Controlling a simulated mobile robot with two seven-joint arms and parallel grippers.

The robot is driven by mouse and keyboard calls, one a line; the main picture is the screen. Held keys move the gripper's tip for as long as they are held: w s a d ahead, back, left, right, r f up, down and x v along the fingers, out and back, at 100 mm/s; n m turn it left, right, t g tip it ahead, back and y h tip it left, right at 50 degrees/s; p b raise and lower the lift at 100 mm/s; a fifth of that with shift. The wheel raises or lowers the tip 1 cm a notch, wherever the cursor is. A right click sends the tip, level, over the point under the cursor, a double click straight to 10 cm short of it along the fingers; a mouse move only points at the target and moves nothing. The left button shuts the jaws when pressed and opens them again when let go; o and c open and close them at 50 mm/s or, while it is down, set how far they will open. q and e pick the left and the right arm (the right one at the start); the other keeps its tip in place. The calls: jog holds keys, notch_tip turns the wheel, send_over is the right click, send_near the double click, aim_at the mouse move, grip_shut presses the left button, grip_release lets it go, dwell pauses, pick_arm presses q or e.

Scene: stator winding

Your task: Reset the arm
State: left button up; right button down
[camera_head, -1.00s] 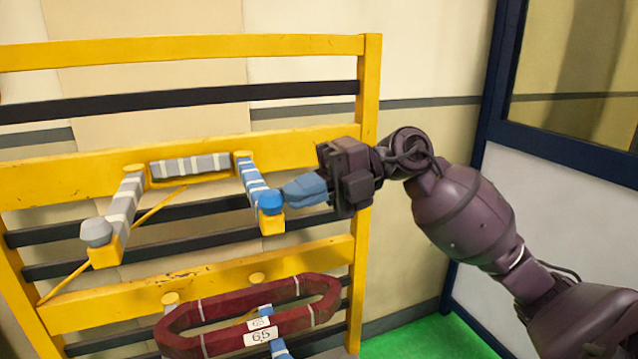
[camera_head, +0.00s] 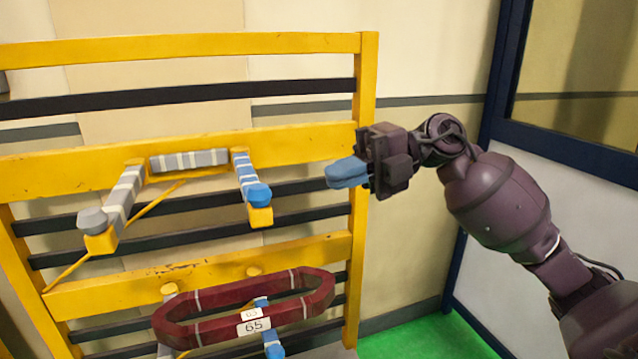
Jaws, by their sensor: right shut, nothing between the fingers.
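My right gripper (camera_head: 345,174) has blue fingers and is shut and empty. It is in front of the right post of the yellow rack (camera_head: 300,145), pointing left. A clear gap separates it from the rack's blue-tipped peg (camera_head: 258,194), which is to its left. My right arm comes in from the lower right. My left gripper is not in view.
A grey-wrapped peg (camera_head: 92,219) stands out from the rack at left. A dark red ring-shaped coil (camera_head: 195,333) with number labels hangs on lower pegs. A dark-blue framed partition (camera_head: 480,190) stands at right, above a green floor (camera_head: 430,335).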

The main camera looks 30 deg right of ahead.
jog(key=s+v, duration=0.1)
jog(key=v, duration=0.5)
jog(key=shift+s, duration=0.2)
jog(key=shift+d+r, duration=0.1)
